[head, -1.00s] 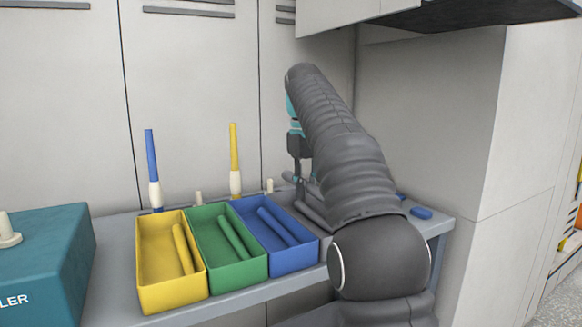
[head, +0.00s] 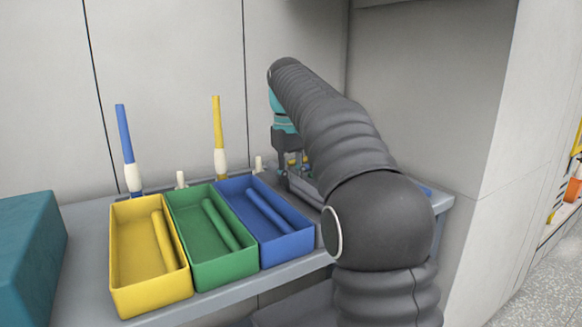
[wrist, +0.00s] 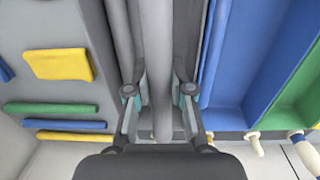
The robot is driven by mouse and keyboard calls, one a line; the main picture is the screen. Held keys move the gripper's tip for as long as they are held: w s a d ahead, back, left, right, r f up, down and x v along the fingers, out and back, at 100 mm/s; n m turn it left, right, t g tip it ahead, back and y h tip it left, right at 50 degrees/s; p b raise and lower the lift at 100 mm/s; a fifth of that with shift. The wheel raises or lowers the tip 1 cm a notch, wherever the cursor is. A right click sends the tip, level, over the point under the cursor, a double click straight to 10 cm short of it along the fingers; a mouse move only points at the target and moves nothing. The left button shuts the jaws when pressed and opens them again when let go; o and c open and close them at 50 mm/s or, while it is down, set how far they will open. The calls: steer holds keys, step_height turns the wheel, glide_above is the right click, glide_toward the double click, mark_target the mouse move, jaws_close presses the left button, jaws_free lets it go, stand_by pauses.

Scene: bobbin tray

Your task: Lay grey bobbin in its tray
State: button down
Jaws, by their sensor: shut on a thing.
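My gripper (wrist: 160,92) is shut on the grey bobbin (wrist: 159,60), a long plain cylinder running between its fingers in the wrist view. The grey tray (wrist: 187,35) is narrow, with its walls on either side of the bobbin. The bobbin lies lengthwise along the tray; I cannot tell whether it touches the floor. In the head view my gripper (head: 287,160) points down at the grey tray (head: 303,190), right of the blue tray. My arm hides much of that tray, and the bobbin is not clear there.
Blue (head: 265,240), green (head: 212,275) and yellow (head: 150,300) trays stand in a row, each with a bobbin inside. Upright blue (head: 123,130) and yellow (head: 218,125) bobbins stand on pegs behind.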

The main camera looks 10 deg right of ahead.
step_height(320, 180, down, 3)
steer(key=shift+f+b, duration=0.15)
steer(key=shift+b, duration=0.35)
steer(key=shift+f+b, duration=0.8)
steer(key=shift+b, duration=0.15)
steer(key=c, duration=0.9)
jaws_free()
steer(key=shift+d, duration=0.1)
steer(key=shift+c, duration=0.2)
steer(key=shift+r, duration=0.15)
steer(key=shift+r, duration=3.6)
